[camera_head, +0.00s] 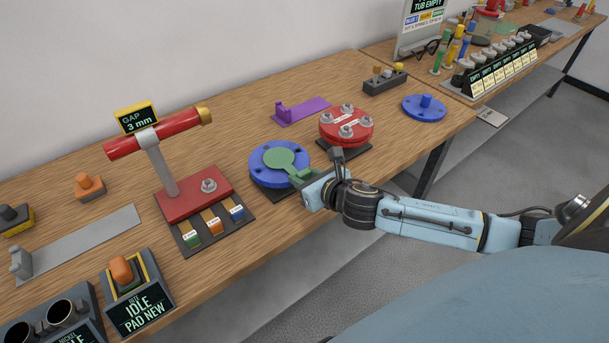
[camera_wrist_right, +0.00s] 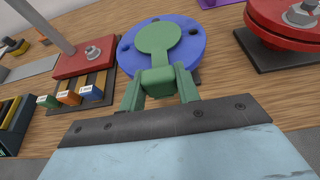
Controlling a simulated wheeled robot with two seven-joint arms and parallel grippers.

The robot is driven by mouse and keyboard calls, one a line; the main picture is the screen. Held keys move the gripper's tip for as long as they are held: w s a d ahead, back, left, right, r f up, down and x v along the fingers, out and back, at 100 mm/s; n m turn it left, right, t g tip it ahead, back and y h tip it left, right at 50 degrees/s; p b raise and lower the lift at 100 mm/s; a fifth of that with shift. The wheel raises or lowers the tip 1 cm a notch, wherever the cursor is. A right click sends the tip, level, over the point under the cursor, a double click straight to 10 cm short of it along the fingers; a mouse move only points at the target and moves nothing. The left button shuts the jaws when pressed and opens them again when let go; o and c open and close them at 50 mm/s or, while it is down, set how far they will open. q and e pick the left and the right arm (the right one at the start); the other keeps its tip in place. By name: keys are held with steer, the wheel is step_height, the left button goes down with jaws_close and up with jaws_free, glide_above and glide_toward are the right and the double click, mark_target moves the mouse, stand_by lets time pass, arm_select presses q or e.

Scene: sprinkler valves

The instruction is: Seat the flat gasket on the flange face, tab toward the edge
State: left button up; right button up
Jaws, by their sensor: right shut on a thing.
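The flat gasket (camera_head: 278,157) is a thin green disc with a narrow neck. It lies over the blue flange (camera_head: 257,173), covering the middle of its face; bolt holes show around it. In the right wrist view the gasket (camera_wrist_right: 158,38) also lies over the flange (camera_wrist_right: 195,62). I cannot tell whether it touches the face. The gasket's neck points to the flange's front edge, toward my right gripper (camera_head: 303,179). That gripper is shut on the neck end; its green fingers show in the wrist view (camera_wrist_right: 158,80). My left gripper is not in view.
A red flange (camera_head: 334,137) with bolts stands close behind and right of the blue one. A gap gauge stand (camera_head: 199,190) with a red handle and coloured shims stands to the left. A purple part (camera_head: 311,109) and a blue disc (camera_head: 437,111) lie farther back.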

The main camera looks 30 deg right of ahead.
steer(key=shift+f, duration=0.35)
steer(key=o, duration=1.1)
steer(key=shift+c, duration=0.2)
steer(key=shift+s, duration=0.1)
steer(key=shift+p+v, duration=0.75)
steer(key=shift+v, duration=0.55)
steer(key=p+v, duration=0.2)
steer(key=v, duration=0.3)
steer(key=shift+s+r+p, duration=0.15)
steer(key=shift+r+p, duration=0.05)
steer(key=shift+p, duration=0.1)
